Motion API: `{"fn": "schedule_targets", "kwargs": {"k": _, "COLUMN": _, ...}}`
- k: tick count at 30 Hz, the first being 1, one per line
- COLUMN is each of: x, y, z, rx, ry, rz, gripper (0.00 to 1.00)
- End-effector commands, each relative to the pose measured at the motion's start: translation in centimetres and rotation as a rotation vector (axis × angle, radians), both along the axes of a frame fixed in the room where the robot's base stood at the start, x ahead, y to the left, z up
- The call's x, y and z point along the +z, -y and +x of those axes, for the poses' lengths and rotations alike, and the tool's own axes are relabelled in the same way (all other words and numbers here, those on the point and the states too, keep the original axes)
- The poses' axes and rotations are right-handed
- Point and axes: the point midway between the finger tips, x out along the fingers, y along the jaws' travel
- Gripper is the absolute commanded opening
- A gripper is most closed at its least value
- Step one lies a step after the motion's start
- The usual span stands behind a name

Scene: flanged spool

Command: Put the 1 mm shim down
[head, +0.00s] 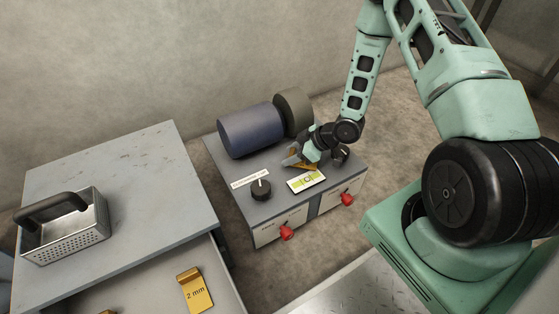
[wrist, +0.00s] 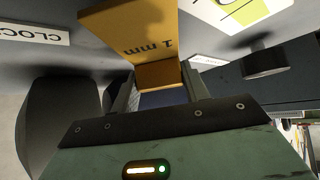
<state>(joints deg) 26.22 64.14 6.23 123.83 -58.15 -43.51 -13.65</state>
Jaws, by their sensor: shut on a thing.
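The 1 mm shim (wrist: 130,32) is a flat orange-yellow plate with a bent tab, marked "1 mm" in the wrist view. My gripper (wrist: 162,85) is shut on its tab. In the head view the shim (head: 304,166) is a small orange patch beneath my gripper (head: 297,156), over the grey unit's top (head: 223,170), in front of the spool. Most of the shim is hidden there by the gripper. I cannot tell whether it touches the unit.
A blue cylinder (head: 250,130) with a grey-brown disc (head: 294,111) lies at the unit's back. A 2 mm shim (head: 195,290) lies in the open drawer. A perforated metal box (head: 66,240) stands on the left cabinet.

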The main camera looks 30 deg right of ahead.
Motion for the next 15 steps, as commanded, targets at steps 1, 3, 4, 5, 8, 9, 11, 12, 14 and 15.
{"fn": "schedule_targets", "kwargs": {"k": 1, "x": -0.3, "y": 0.0, "z": 0.0, "rx": 0.0, "ry": 0.001, "rz": 0.001, "gripper": 0.17}}
{"fn": "schedule_targets", "kwargs": {"k": 3, "x": -0.4, "y": -0.2, "z": 0.2, "rx": 0.001, "ry": 0.002, "rz": 0.0, "gripper": 0.17}}
{"fn": "schedule_targets", "kwargs": {"k": 4, "x": -0.4, "y": -0.3, "z": 0.4, "rx": 0.002, "ry": 0.003, "rz": 0.0, "gripper": 0.17}}
{"fn": "schedule_targets", "kwargs": {"k": 5, "x": -0.4, "y": -0.6, "z": 0.6, "rx": 0.003, "ry": 0.003, "rz": -0.001, "gripper": 0.17}}
{"fn": "schedule_targets", "kwargs": {"k": 8, "x": -0.6, "y": -1.6, "z": 1.6, "rx": 0.003, "ry": 0.004, "rz": 0.0, "gripper": 0.17}}
{"fn": "schedule_targets", "kwargs": {"k": 9, "x": -0.7, "y": -2.1, "z": 2.2, "rx": 0.004, "ry": 0.006, "rz": -0.001, "gripper": 0.17}}
{"fn": "schedule_targets", "kwargs": {"k": 11, "x": -0.7, "y": -3.0, "z": 3.0, "rx": 0.004, "ry": 0.006, "rz": 0.0, "gripper": 0.17}}
{"fn": "schedule_targets", "kwargs": {"k": 12, "x": -1.2, "y": -2.9, "z": 3.0, "rx": 0.001, "ry": 0.002, "rz": -0.001, "gripper": 0.17}}
{"fn": "schedule_targets", "kwargs": {"k": 14, "x": -1.6, "y": -2.8, "z": 2.9, "rx": 0.0, "ry": 0.002, "rz": 0.0, "gripper": 0.17}}
{"fn": "schedule_targets", "kwargs": {"k": 15, "x": -1.6, "y": -2.8, "z": 2.9, "rx": 0.0, "ry": 0.002, "rz": 0.0, "gripper": 0.17}}
